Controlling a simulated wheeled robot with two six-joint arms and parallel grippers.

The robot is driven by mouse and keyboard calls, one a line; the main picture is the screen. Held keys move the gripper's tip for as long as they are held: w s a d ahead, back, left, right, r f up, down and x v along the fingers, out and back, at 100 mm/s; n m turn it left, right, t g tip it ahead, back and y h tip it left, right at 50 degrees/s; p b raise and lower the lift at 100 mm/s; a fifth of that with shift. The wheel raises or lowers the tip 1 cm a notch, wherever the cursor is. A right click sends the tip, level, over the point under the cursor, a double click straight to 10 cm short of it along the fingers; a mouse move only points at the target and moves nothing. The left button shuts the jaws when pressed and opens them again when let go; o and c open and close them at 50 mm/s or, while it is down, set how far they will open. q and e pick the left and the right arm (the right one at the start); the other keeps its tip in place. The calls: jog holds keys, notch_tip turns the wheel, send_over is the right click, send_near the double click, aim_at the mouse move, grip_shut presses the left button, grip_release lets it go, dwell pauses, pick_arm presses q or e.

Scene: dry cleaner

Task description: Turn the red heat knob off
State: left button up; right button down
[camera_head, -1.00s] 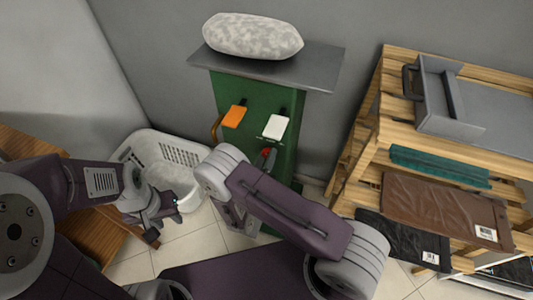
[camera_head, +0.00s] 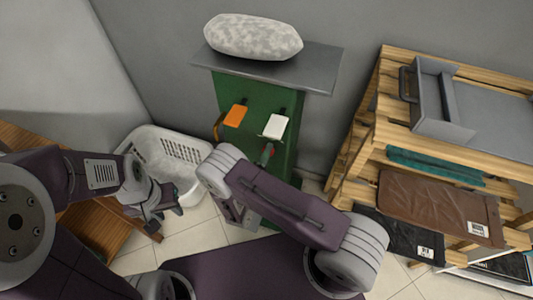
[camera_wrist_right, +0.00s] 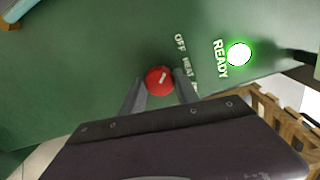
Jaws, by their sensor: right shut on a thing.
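The round red heat knob (camera_wrist_right: 159,80) with a white pointer line sits on the green panel (camera_wrist_right: 85,70). In the right wrist view my right gripper (camera_wrist_right: 160,88) has one finger on each side of the knob and is shut on it. The white pointer slants up and to the right. The words OFF and HEAT are printed beside the knob, with part of the lettering hidden by a finger. In the head view my right arm largely hides this gripper and the knob. My left gripper (camera_head: 162,214) is open and empty, near the laundry basket.
A lit green-rimmed READY lamp (camera_wrist_right: 238,54) is near the knob. Orange (camera_head: 235,116) and white (camera_head: 275,126) paddles stick out from the green stand. A padded grey-white form (camera_head: 253,37) lies on top. A white basket (camera_head: 187,150) stands left; a wooden rack (camera_head: 372,125) stands right.

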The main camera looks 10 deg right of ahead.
dwell(0.5)
jog(key=c, duration=0.9)
grip_release()
jog(key=v, duration=0.9)
jog(key=shift+p, duration=0.4)
jog(key=shift+d, duration=0.1)
